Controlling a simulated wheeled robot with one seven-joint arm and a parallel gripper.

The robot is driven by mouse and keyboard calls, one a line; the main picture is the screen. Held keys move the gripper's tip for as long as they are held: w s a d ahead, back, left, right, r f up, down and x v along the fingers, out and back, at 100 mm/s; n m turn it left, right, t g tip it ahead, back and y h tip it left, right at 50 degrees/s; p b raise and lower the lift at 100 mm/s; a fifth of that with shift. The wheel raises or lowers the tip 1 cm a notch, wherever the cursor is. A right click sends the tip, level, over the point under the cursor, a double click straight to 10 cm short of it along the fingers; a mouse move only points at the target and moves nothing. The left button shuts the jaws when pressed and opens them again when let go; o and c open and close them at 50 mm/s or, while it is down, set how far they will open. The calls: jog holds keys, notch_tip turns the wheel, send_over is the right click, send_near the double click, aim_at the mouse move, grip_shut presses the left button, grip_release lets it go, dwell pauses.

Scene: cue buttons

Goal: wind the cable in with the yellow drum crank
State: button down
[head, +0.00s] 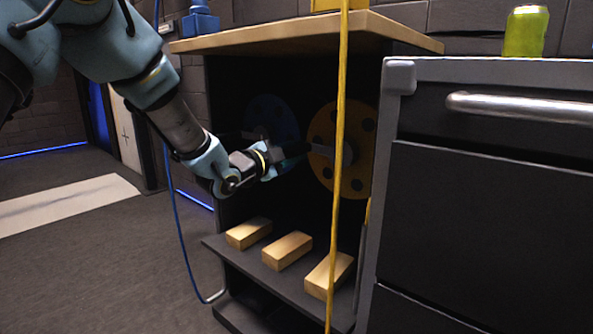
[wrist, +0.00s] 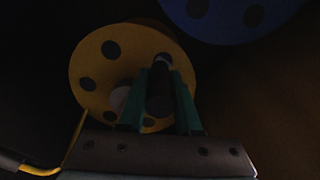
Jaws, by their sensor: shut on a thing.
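The yellow drum (head: 360,158) with dark holes is mounted inside the dark cabinet. It also shows in the wrist view (wrist: 88,66). Its crank has a dark, round handle (wrist: 160,92). My gripper (head: 297,155) is in front of the drums. In the wrist view, the green fingers of my gripper (wrist: 162,95) are on either side of the handle, shut on it. A yellow cable (head: 337,220) runs down in front of the cabinet, partly covering the yellow drum. My gripper hides part of the crank.
A blue drum (head: 272,118) sits left of the yellow one, with a blue cable (head: 180,235) hanging at the cabinet's left. Several wooden blocks (head: 288,250) lie on the lower shelf. A wooden top (head: 280,36) overhangs above. A dark drawer unit (head: 480,200) stands close on the right.

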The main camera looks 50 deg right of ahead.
jog(key=r+m+b, duration=0.2)
jog(key=m+b, duration=0.1)
jog(key=shift+s+r+m, duration=0.25)
jog(key=shift+r+m, duration=0.05)
jog(key=shift+r, duration=0.1)
jog(key=shift+s+r+m+b, duration=0.35)
jog(key=shift+r+m+b, duration=0.3)
jog(key=shift+m, duration=0.15)
jog(key=shift+s+r+m+b, duration=0.3)
jog(key=shift+r+m+b, duration=0.35)
jog(key=shift+m, duration=0.15)
jog(key=c, duration=0.6)
grip_release()
jog(key=shift+f, duration=0.1)
jog(key=a+p, duration=0.2)
jog(key=a, duration=0.8)
jog(key=shift+a, duration=0.4)
